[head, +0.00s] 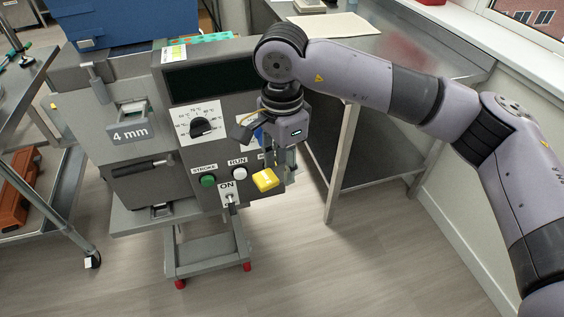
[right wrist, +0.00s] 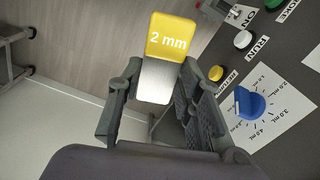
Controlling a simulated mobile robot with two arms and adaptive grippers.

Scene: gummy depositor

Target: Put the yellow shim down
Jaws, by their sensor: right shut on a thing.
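The yellow shim (head: 265,180) has a yellow tab and hangs in front of the depositor's right side in the head view. In the right wrist view, the tab of the yellow shim (right wrist: 171,37) reads "2 mm", and its bare metal plate runs back between the fingers. My right gripper (head: 284,160) is shut on the metal part of the shim; its fingers also show in the right wrist view (right wrist: 156,85). The shim is in the air, apart from the panel as far as I can tell. My left gripper is not in view.
The depositor (head: 212,140) has a dial, STROKE and RUN buttons and an ON switch. A part marked "4 mm" (head: 130,133) sits at its left. A steel table (head: 375,55) with a pale board (head: 335,26) stands behind my right arm. A cart stands at left.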

